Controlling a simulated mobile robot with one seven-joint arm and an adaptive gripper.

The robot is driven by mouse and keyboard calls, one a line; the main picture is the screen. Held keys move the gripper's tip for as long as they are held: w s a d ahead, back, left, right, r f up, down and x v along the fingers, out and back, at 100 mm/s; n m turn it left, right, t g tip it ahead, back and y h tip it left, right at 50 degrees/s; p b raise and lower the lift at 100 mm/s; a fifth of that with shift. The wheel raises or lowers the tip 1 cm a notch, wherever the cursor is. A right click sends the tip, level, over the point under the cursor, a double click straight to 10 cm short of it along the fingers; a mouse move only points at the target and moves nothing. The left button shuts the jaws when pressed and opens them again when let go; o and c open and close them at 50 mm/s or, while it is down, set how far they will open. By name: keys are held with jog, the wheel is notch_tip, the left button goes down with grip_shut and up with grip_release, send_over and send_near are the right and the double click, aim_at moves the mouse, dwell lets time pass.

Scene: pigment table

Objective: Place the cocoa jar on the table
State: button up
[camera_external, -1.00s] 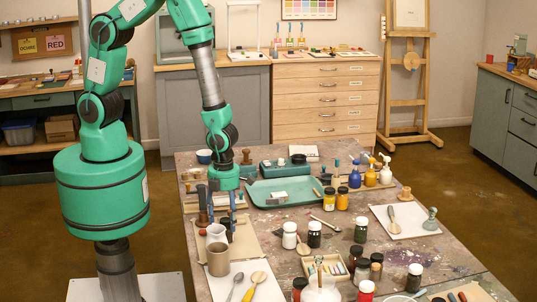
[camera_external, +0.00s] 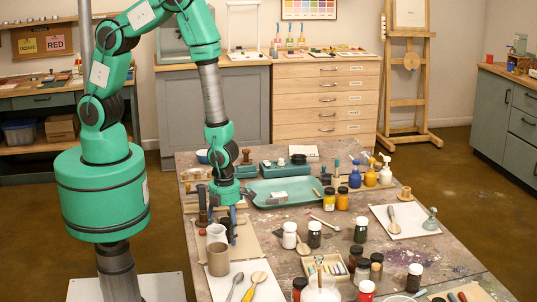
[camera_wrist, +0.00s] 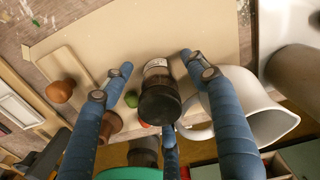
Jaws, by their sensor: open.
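My gripper (camera_external: 221,213) is over the near left part of the table, pointing down, with its blue fingers apart. In the wrist view my gripper (camera_wrist: 158,72) has a jar (camera_wrist: 157,98) with a black lid and pale label between its open fingers. In the external view this dark jar (camera_external: 227,227) stands among the fingers, partly hidden. Its label is too small to read, so I cannot tell for sure that it is the cocoa jar. The paint-stained table (camera_external: 285,245) runs below.
A white mug (camera_external: 215,233) stands close beside the jar, its handle near the right finger in the wrist view. A grey-brown cup (camera_external: 218,260) is nearer the camera. A white-lidded jar (camera_external: 289,235) and a black-lidded jar (camera_external: 314,235) stand right.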

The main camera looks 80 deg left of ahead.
jog(key=shift+c, duration=0.5)
jog(key=c, duration=1.3)
jog(key=shift+r, duration=0.1)
jog(key=shift+r+p, duration=0.7)
jog(key=shift+r, duration=4.2)
